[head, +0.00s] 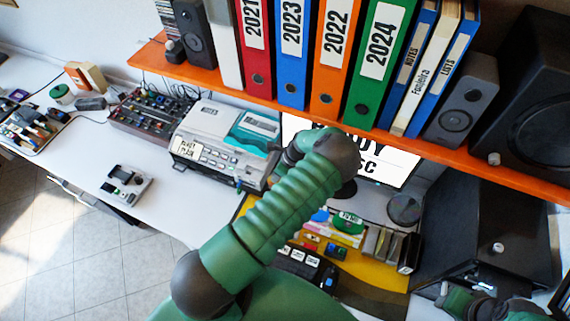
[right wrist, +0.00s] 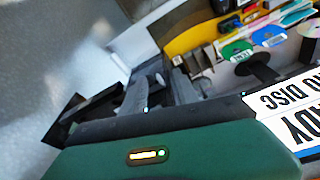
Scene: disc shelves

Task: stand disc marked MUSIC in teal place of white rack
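A white rack (head: 338,236) stands on the desk beyond my left arm, partly hidden by it. A green disc (head: 348,222) with a white label and a blue disc (head: 320,215) show at it; both also show in the right wrist view as the green disc (right wrist: 237,50) and the blue disc (right wrist: 269,35).
Dark upright cases (head: 385,246) stand beside the rack. The grey and teal machine (head: 222,140) is left of my arm. An orange shelf (head: 410,140) with binders hangs above. The left desk front is mostly clear.

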